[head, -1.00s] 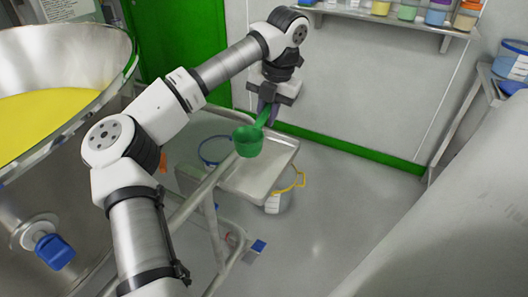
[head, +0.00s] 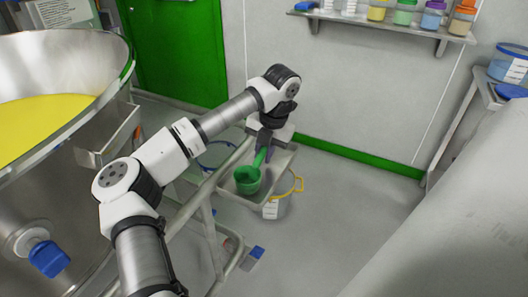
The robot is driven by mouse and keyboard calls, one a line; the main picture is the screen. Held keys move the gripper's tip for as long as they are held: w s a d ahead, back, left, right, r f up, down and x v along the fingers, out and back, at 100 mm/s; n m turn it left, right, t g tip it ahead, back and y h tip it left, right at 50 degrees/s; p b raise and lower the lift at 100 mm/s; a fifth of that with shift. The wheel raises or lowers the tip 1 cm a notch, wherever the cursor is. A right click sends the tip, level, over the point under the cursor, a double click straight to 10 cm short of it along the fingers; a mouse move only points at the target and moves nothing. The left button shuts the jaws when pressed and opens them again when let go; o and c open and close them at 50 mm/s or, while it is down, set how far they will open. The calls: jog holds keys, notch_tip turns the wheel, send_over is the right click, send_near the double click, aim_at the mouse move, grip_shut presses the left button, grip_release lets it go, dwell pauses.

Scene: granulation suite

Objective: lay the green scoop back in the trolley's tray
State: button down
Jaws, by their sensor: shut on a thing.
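The green scoop (head: 247,180) hangs from my gripper (head: 265,150), which is shut on its handle. Its cup is tilted and is at the near left part of the trolley's metal tray (head: 283,163). The scoop appears low, inside the tray's outline. I cannot tell whether the cup touches the tray floor. My gripper and wrist hide part of the tray's far side.
A large steel vessel with yellow contents (head: 45,125) stands at the left. A container with a yellow handle (head: 284,204) is below the tray. A wall shelf (head: 385,25) holds several jars. The floor to the right is open.

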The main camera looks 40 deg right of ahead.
jog(key=shift+f, duration=0.15)
jog(key=c, duration=1.3)
grip_release()
jog(key=shift+c, duration=0.2)
notch_tip(320, 180, up, 12)
jog(key=s+d, duration=0.1)
jog(key=shift+s+d+p, duration=0.2)
jog(key=shift+s+p, duration=0.2)
